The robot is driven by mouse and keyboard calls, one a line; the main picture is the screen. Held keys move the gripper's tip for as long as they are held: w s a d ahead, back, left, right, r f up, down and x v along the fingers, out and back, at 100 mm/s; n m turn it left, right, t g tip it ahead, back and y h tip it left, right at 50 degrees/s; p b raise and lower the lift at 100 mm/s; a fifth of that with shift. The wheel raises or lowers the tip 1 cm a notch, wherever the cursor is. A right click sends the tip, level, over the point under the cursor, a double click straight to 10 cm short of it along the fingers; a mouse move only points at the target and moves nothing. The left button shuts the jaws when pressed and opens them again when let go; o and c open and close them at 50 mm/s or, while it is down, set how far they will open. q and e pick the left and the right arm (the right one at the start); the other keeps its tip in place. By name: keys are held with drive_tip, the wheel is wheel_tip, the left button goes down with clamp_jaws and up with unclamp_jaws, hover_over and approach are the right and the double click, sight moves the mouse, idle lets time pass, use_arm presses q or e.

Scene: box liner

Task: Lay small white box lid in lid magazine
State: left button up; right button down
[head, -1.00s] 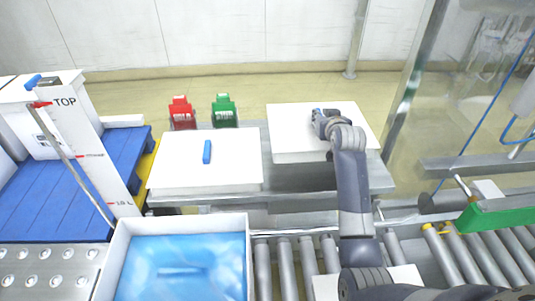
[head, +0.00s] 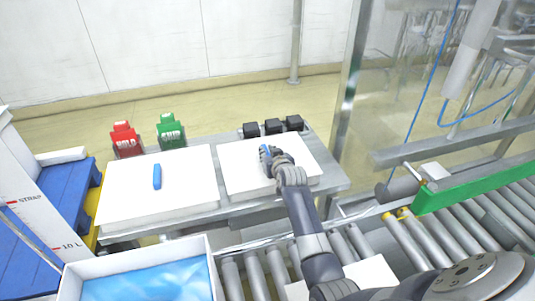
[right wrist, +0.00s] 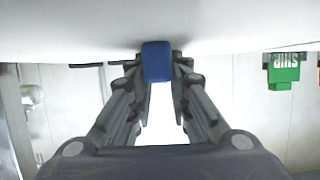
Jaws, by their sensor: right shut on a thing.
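My right gripper (head: 268,158) is shut on the blue handle (right wrist: 156,60) of a white lid (head: 300,150) at the right of the grey table. In the right wrist view the fingers sit on both sides of the handle, and the lid's white surface (right wrist: 80,25) fills the top. The lid looks level; I cannot tell whether it touches the table. A second white lid (head: 120,195) with its own blue handle (head: 157,176) lies to the left. I cannot clearly make out the lid magazine. My left gripper is not in view.
Several black blocks (head: 272,127) stand behind the held lid. Red (head: 126,139) and green (head: 171,131) signs stand behind the left lid. A white box with blue liner (head: 150,285) is at front left. A roller conveyor (head: 445,245) runs at right, with a green rail (head: 475,180).

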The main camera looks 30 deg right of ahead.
drive_tip(key=c, duration=1.5)
unclamp_jaws()
drive_tip(key=shift+f, duration=0.1)
